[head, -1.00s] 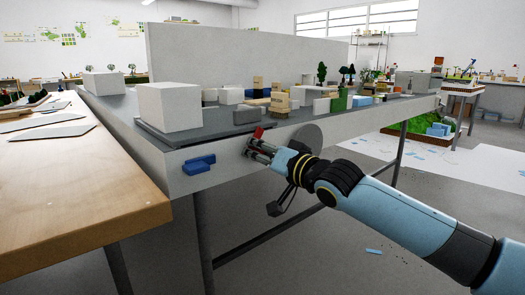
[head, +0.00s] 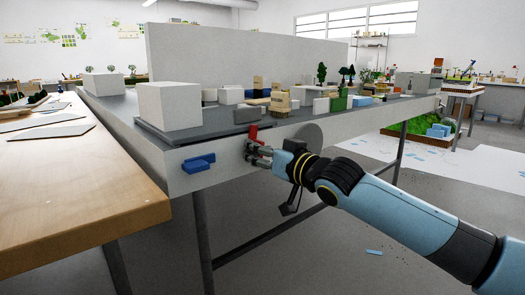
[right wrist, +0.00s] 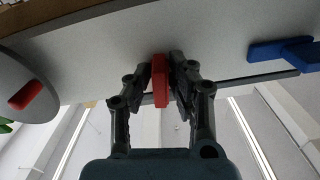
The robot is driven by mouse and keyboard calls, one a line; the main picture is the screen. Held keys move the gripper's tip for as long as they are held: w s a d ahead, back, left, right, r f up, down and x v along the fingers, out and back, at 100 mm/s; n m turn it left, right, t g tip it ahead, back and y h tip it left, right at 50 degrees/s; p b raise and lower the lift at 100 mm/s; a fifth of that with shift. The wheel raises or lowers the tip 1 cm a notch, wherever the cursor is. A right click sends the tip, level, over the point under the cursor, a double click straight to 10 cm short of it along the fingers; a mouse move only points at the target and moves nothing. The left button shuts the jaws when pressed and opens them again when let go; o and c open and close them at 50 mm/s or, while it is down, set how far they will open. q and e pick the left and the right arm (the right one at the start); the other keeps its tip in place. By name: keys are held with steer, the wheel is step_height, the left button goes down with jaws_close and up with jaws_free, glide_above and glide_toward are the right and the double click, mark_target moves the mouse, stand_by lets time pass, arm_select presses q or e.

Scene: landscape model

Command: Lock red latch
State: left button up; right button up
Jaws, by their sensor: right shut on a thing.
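The red latch (head: 253,133) is on the front edge of the model table, and its red bar points roughly upward in the head view. My right gripper (head: 258,154) is at the latch, its fingers just below the bar's top. In the right wrist view the red latch (right wrist: 160,80) stands between the two fingertips of my right gripper (right wrist: 161,82), which are shut on it. My left gripper is not in view.
A blue latch (head: 198,163) sits on the same edge to the left. A grey disc (head: 309,136) is just right of my gripper; the wrist view shows a red piece (right wrist: 25,95) on a disc. Model blocks (head: 168,105) stand on the tabletop. A wooden table (head: 75,190) is at left.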

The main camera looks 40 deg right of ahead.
steer(key=shift+n, duration=0.8)
steer(key=o, duration=0.4)
steer(key=shift+s+d, duration=0.15)
steer(key=shift+s, duration=1.85)
steer(key=shift+s+d, duration=0.15)
steer(key=shift+s, duration=1.85)
steer(key=shift+s+d, duration=0.15)
steer(key=shift+s, duration=1.85)
